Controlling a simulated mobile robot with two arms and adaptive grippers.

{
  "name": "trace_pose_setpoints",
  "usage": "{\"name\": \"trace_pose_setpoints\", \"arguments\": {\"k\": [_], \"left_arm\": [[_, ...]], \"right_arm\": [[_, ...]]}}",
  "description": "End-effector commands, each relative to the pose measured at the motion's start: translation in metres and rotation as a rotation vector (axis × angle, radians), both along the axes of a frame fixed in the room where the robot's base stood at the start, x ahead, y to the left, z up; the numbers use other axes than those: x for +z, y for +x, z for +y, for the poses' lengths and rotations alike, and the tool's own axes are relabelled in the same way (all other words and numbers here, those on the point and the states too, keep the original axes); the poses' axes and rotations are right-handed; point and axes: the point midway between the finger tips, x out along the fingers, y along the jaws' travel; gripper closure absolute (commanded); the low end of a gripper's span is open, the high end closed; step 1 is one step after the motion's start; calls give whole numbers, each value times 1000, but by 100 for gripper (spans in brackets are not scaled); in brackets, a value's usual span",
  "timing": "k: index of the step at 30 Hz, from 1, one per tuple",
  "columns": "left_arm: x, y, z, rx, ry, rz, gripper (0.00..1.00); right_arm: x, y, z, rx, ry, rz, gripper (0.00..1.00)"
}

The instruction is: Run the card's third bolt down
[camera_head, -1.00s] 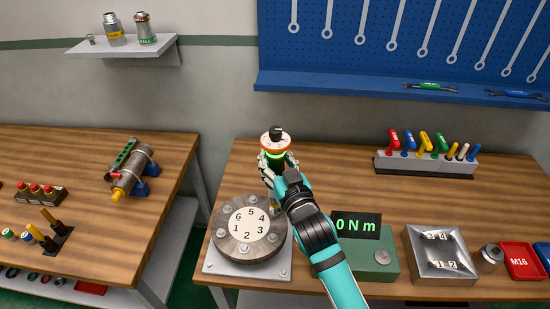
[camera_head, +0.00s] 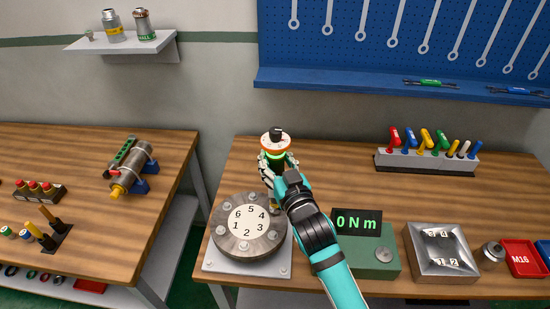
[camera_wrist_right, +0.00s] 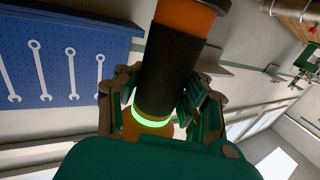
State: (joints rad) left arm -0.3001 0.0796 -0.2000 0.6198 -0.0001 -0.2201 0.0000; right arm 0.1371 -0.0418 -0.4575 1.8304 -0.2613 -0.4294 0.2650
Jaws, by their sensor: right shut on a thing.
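The round grey flange (camera_head: 228,243) carries a white disc (camera_head: 249,222) numbered 1 to 6, with bolt heads around it. It sits on a pale base plate at the bench's left front. My right gripper (camera_head: 272,171) is shut on an upright orange and black driver (camera_head: 274,142) with a glowing green ring, at the flange's back right. The gripper and arm hide the driver's lower end and part of the flange rim, so I cannot tell whether it touches a bolt. In the right wrist view the fingers (camera_wrist_right: 160,108) clasp the driver's black grip (camera_wrist_right: 172,68). My left gripper is out of view.
A green box (camera_head: 370,264) with a display reading 0 Nm stands right of the flange, close to my right arm. Further right are a shiny metal tray (camera_head: 415,246) and a red M16 bin (camera_head: 525,261). A rack of coloured tools (camera_head: 425,165) stands behind.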

Motion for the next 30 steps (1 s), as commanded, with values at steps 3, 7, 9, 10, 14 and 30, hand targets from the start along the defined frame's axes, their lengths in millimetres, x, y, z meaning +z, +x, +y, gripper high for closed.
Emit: {"name": "trace_pose_setpoints", "arguments": {"k": [3, 7, 9, 10, 14, 30], "left_arm": [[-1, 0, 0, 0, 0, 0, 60], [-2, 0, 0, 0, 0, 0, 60], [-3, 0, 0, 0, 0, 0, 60], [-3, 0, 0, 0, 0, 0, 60], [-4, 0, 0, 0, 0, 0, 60], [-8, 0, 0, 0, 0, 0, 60]], "right_arm": [[2, 0, 0, 1, 3, -8, 100], [0, 0, 0, 1, 3, -8, 100], [-1, 0, 0, 1, 3, -8, 100], [-1, 0, 0, 1, 3, -8, 100], [-3, 0, 0, 1, 3, -8, 100], [-10, 0, 0, 0, 3, -4, 100]]}}
